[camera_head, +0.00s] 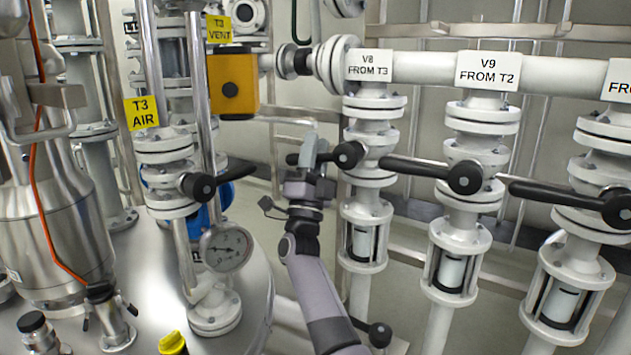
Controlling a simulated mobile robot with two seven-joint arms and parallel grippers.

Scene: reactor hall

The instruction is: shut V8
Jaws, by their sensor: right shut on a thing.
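The V8 valve sits on the white vertical pipe under the label "V8 FROM T3" (368,66). Its black handle hub (348,155) is on the valve body, and its lever points left from there, roughly level and across the pipe. My right gripper (309,156) is shut on the V8 lever, just left of the hub. The jaws hide much of the lever. My right arm reaches up to it from the bottom of the view. My left gripper is not in view.
The V9 lever (418,169) points left toward the V8 pipe. Another black lever (560,194) is further right. At left stand a T3 AIR valve (198,187), a pressure gauge (227,249) and a steel vessel (55,235). A yellow box (234,84) is above.

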